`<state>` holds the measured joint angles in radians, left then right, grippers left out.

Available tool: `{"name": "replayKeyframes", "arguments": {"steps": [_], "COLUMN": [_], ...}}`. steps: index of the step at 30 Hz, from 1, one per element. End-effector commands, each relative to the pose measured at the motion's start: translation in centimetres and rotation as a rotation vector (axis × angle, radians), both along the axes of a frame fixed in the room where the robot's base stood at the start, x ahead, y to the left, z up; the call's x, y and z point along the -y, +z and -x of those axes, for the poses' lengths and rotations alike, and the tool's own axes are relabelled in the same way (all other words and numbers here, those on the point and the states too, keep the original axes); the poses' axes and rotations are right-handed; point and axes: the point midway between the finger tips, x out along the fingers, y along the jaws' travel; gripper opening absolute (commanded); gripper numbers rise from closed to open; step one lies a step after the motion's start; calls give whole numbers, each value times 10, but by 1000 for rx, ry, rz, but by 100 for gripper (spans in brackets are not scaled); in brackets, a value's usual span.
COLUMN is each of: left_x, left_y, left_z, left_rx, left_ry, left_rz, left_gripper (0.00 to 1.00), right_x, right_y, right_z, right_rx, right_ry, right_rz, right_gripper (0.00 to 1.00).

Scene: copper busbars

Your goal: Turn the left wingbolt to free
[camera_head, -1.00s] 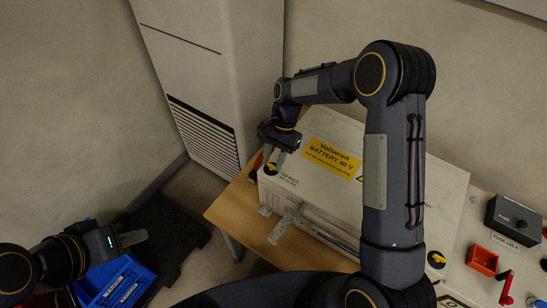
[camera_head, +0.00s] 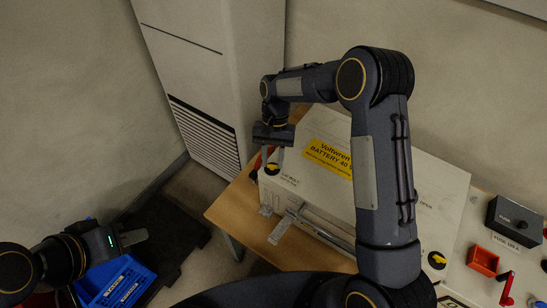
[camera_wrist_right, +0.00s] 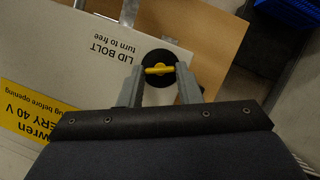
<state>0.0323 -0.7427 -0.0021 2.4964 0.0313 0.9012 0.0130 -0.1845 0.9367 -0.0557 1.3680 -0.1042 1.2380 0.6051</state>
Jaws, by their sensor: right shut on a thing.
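The left wingbolt (camera_head: 271,169) is a yellow wing on a black round base at the left end of the white battery lid (camera_head: 295,190). In the right wrist view the yellow wing (camera_wrist_right: 159,69) lies between my right fingertips, beside the printed words "LID BOLT turn to free". My right gripper (camera_head: 272,161) points down over the lid corner and is shut on the wing; its fingers also show in the wrist view (camera_wrist_right: 161,74). My left gripper (camera_head: 134,237) is low at the left, away from the lid; whether its fingers are apart is unclear.
A second yellow wingbolt (camera_head: 437,260) is at the lid's right end, beside my right arm. The battery box stands on a wooden table (camera_head: 232,207). A blue crate (camera_head: 118,283) is below my left gripper.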

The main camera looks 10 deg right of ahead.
Motion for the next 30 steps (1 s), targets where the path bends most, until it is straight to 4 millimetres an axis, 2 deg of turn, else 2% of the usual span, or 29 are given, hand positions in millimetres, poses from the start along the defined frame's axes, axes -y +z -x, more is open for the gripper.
{"name": "replayKeyframes", "arguments": {"steps": [30], "left_x": [0], "left_y": [-10], "left_z": [0], "left_rx": [0], "left_ry": [0], "left_rz": [0], "left_gripper": [26], "right_x": [-10], "right_y": [0], "right_z": [1], "right_rx": [2], "right_ry": [930], "right_rz": [0], "right_gripper": [8]}}
